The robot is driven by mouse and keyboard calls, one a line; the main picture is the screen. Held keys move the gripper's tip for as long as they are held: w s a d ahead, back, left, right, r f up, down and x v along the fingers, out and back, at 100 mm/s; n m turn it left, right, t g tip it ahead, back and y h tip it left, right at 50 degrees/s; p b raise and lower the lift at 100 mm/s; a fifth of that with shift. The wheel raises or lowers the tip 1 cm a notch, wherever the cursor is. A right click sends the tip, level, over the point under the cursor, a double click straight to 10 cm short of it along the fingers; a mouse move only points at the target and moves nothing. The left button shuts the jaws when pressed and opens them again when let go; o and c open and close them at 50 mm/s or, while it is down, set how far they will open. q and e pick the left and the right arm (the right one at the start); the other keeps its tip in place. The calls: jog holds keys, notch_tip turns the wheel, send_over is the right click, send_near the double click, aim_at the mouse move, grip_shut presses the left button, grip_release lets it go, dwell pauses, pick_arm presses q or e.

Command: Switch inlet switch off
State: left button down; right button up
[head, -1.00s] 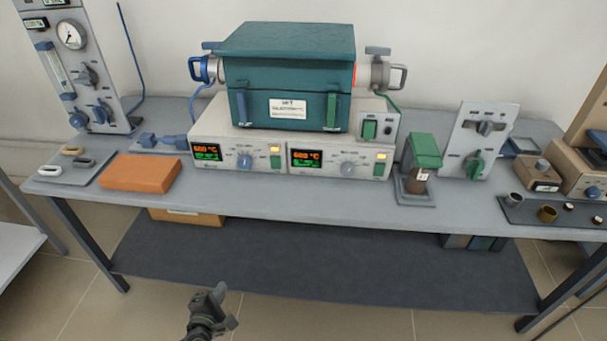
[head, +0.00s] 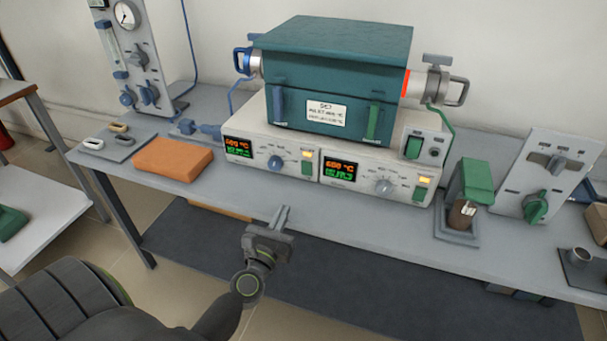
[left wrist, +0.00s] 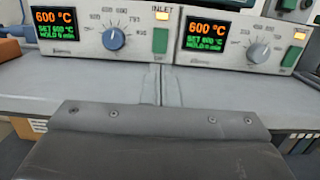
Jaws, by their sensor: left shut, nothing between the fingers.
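The inlet switch is a green rocker (head: 307,168) on the left front panel of the furnace control unit (head: 318,198). A lit amber lamp sits just above it. In the left wrist view the switch (left wrist: 160,41) is at top centre, under the lamp (left wrist: 162,14) and the word INLET. Which way the rocker is tipped is too small to tell. My left gripper (head: 282,214) is shut and empty, in front of the control unit near the bench's front edge, apart from the switch. My right gripper is not in view.
The teal furnace (head: 335,80) stands on the control unit. Beside the switch are a blue knob (head: 276,162) and a right panel with a grey knob (head: 385,187) and another green switch (head: 420,194). An orange block (head: 173,157) lies left. The bench strip in front is clear.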

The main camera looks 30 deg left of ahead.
aim_at(306, 166)
pick_arm(q)
jog(key=p+x, duration=0.1)
jog(key=x, duration=1.2)
jog(key=shift+w+p, duration=0.3)
jog(key=shift+w+a, duration=0.1)
jog(key=shift+w, duration=0.15)
jog(key=shift+w+r, duration=0.1)
jog(key=shift+r, duration=0.1)
